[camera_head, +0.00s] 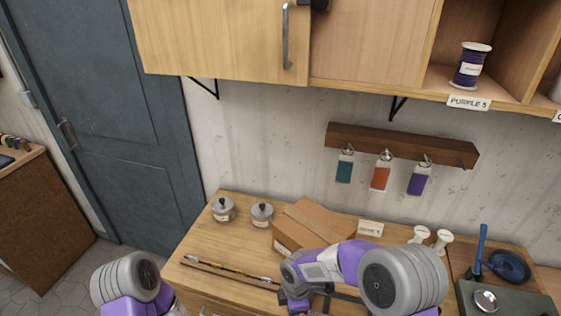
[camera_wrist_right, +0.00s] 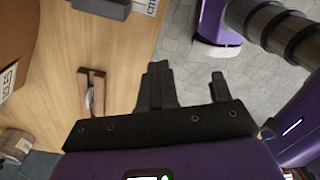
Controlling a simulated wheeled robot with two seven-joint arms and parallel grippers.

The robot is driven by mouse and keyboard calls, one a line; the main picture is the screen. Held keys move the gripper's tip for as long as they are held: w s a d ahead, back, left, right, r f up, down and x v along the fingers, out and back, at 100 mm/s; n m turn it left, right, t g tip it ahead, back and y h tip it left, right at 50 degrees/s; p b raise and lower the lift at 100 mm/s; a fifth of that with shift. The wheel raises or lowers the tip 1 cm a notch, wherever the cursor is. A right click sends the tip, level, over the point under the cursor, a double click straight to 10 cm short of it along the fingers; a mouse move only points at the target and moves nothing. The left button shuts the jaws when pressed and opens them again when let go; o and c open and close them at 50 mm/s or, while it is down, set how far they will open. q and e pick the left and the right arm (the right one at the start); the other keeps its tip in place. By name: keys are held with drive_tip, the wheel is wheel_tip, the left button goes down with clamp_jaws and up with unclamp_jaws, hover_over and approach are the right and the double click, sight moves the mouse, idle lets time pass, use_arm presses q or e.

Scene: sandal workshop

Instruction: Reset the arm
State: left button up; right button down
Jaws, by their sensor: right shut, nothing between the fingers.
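My right arm reaches over the front of the wooden workbench (camera_head: 205,250) in the head view, bent with its wrist low above the bench. In the right wrist view my right gripper (camera_wrist_right: 160,72) is shut and empty. Its dark fingers point past the bench edge, with tiled floor beyond them. A small brown wooden piece with a metal part (camera_wrist_right: 92,92) lies on the bench to the left of the fingers, apart from them. Of my left arm only a grey and purple link shows at the lower left of the head view; its gripper is out of sight.
A wooden cabinet (camera_head: 220,40) overhangs the bench.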

drive_tip(key=s+d+f+m+y+b, duration=0.2)
drive_tip(key=s+d+f+m+b, duration=0.1)
drive_tip(key=s+f+m, duration=0.5)
drive_tip(key=s+d+f+m+y+b, duration=0.1)
drive_tip(key=s+d+f+m+b, duration=0.2)
drive_tip(key=s+f+m, duration=0.5)
wheel_tip(320, 180, down, 6)
drive_tip(key=m+b, duration=0.1)
drive_tip(key=m, duration=0.6)
drive_tip(key=shift+f+t+y, duration=0.25)
drive_tip(key=shift+t+y, duration=0.15)
drive_tip(key=shift+d, duration=0.15)
